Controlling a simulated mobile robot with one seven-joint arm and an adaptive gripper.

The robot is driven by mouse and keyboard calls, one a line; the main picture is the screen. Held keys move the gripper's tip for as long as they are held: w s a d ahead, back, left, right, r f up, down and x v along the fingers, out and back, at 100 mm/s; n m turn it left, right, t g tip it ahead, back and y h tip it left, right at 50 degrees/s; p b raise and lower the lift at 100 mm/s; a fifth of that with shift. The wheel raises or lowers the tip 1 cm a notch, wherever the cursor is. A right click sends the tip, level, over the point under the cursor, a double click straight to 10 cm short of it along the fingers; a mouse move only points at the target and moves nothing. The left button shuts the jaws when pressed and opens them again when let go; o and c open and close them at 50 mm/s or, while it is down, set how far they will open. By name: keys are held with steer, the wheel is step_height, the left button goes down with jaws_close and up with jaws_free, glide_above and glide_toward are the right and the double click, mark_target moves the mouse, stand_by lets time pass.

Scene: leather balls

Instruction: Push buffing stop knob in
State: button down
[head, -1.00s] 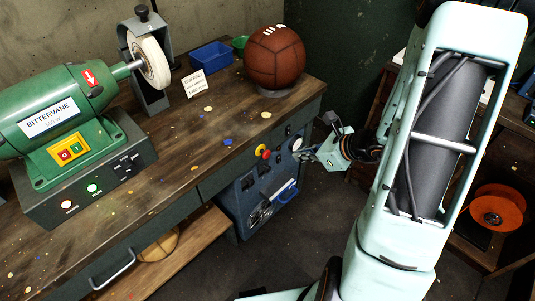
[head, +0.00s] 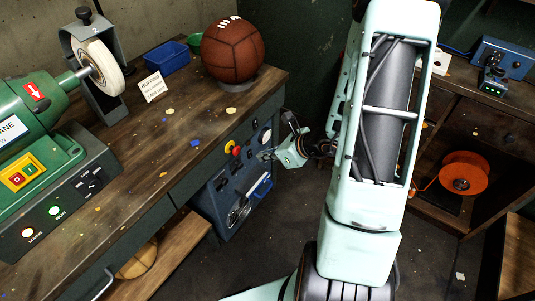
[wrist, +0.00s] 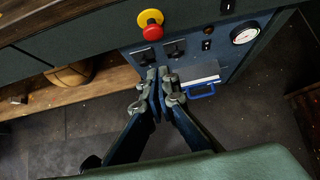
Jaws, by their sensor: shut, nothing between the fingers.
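The buffing stop knob is a red mushroom knob (head: 236,151) on a yellow collar, on the blue-grey panel (head: 216,196) at the workbench front. In the wrist view the red knob (wrist: 153,33) is above and slightly left of my fingertips, and its collar shows behind it. My gripper (head: 266,156) is shut and empty, to the right of the knob in the head view and apart from it. In the wrist view my closed fingertips (wrist: 158,73) point at the panel, just below the knob. Whether the knob is in or out cannot be told.
The bench top (head: 195,135) holds a green buffing machine (head: 30,115), a card, a blue bin (head: 167,57) and a leather ball (head: 233,50). The panel also has switches, a gauge (wrist: 245,33) and a blue handle (wrist: 201,90). Floor below is open.

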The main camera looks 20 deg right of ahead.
mark_target(239, 153)
steer(key=shift+w+a+f, duration=0.65)
steer(key=shift+w+a, duration=0.1)
steer(key=shift+w, duration=0.3)
steer(key=shift+w+a+f, duration=0.6)
steer(key=shift+w+a, duration=0.2)
steer(key=shift+w, duration=0.3)
steer(key=shift+w+a+f, duration=0.65)
steer(key=shift+w+a, duration=0.1)
steer(key=shift+w, duration=0.3)
steer(key=shift+w, duration=0.1)
